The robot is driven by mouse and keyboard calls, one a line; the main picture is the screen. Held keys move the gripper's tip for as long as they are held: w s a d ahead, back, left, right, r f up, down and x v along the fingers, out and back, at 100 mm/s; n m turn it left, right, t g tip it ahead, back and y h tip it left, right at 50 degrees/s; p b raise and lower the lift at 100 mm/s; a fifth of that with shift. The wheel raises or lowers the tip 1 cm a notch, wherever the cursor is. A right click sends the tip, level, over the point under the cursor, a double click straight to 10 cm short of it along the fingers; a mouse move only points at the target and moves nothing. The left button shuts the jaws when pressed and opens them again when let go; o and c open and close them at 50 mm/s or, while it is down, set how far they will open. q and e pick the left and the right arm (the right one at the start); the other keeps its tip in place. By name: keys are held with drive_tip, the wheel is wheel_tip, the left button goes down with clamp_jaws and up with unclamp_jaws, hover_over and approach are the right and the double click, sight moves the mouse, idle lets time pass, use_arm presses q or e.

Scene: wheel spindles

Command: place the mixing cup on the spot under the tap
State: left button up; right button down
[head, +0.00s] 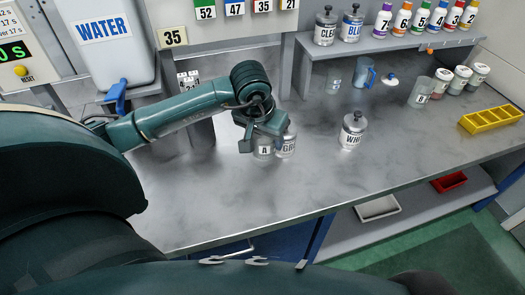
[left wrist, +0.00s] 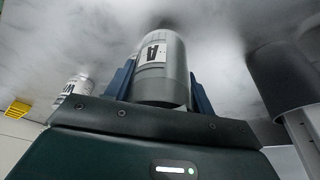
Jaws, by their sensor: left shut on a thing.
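My left gripper (head: 262,140) is over the counter near the middle of the head view, shut on a clear cup labelled A (head: 264,153). In the left wrist view the cup (left wrist: 162,72) sits between the two blue fingers of the gripper (left wrist: 160,85). I cannot tell whether its base touches the counter. The blue tap (head: 116,95) is on the white water tank (head: 103,38) at the left. The spot under the tap is hidden behind my left arm. My right gripper is not in view.
A GR-labelled jar (head: 287,146) stands close beside the cup. A WH-labelled jar (head: 352,132) stands to the right. A dispenser column (head: 200,128) is behind my forearm. The front-middle counter is free.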

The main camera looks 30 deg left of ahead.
sight(265, 149)
use_arm(q)
drive_tip(key=shift+f+b, duration=1.3)
drive_tip(key=shift+f, duration=1.05)
drive_tip(key=o, duration=1)
drive_tip(key=shift+r, duration=0.1)
